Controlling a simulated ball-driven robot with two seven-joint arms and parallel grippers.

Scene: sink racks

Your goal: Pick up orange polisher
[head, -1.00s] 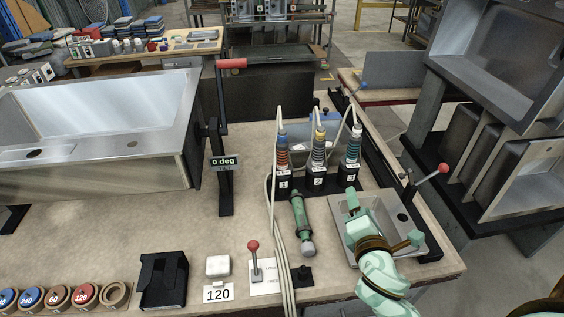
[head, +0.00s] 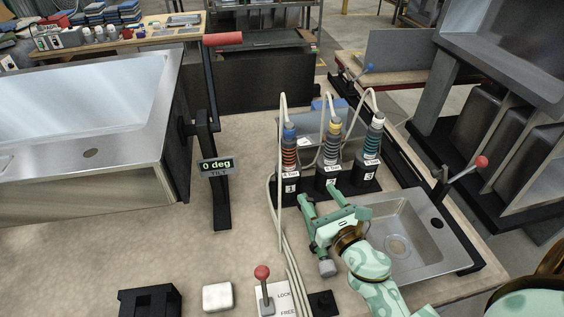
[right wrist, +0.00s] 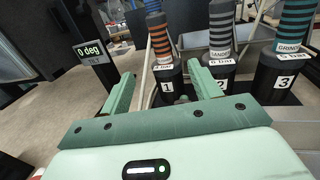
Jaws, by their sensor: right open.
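The orange polisher (head: 289,150), with orange rings and a blue top, stands upright in the holder marked 1. In the right wrist view the orange polisher (right wrist: 160,42) shows between my fingers but beyond their tips. My right gripper (head: 322,196) is open and empty, in front of holders 1 and 2. In the right wrist view the gripper (right wrist: 161,82) has its two green fingers spread wide. My left gripper is not in view.
A yellow-topped tool (head: 332,140) and a grey-teal tool (head: 372,140) stand in holders 2 and 3. Hoses rise from the tools. A small sink (head: 425,245) is at right.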

